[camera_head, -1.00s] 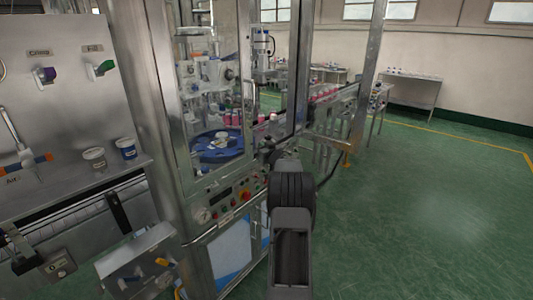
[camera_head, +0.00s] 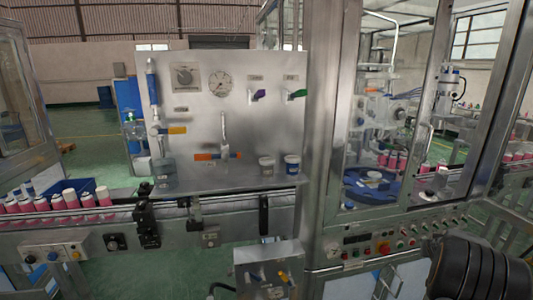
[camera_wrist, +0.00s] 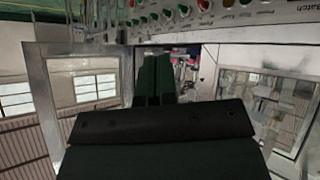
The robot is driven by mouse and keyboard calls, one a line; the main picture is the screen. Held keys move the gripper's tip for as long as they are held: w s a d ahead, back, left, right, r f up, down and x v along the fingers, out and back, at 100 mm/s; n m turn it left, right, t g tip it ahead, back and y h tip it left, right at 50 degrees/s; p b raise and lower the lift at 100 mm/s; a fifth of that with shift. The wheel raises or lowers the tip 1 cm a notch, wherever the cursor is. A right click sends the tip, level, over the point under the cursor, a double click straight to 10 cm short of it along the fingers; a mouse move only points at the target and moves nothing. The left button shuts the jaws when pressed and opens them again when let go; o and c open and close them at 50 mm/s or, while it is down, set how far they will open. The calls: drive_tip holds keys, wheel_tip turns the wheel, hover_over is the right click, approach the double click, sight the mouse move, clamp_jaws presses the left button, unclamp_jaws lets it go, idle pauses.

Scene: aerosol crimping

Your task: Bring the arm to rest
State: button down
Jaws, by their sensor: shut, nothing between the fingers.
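My gripper (camera_wrist: 153,78) shows in the wrist view with its two dark fingers side by side, shut and empty. The wrist view looks upside down, with the machine's button panel (camera_wrist: 165,18) along its top edge. In the head view a dark part of my arm (camera_head: 480,278) fills the lower right corner, in front of the crimping machine. The fingers themselves are out of sight there.
The machine's control panel (camera_head: 385,246) and metal frame (camera_head: 325,120) stand close to my arm. A steel valve board (camera_head: 225,120) with gauge and handles is at centre left. A conveyor (camera_head: 100,217) carries several pink cans. Green floor shows at left.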

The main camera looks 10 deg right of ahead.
drive_tip(key=s+a+r+n+g+y, duration=0.1)
drive_tip(key=s+a, duration=0.5)
drive_tip(key=a, duration=0.9)
drive_tip(key=s+a+r+n+g+y, duration=0.1)
drive_tip(key=s+a+r+n+y, duration=0.2)
drive_tip(key=a, duration=1.2)
drive_tip(key=s+a+r+n+g+y, duration=0.1)
drive_tip(key=s+a+r+n+y, duration=0.1)
drive_tip(key=s+a, duration=0.7)
drive_tip(key=a+r+y, duration=0.1)
drive_tip(key=a, duration=0.4)
drive_tip(key=shift+s+a+r+y, duration=0.3)
drive_tip(key=shift+s+a+r, duration=0.05)
drive_tip(key=shift+s+a, duration=0.05)
drive_tip(key=shift+d, duration=0.1)
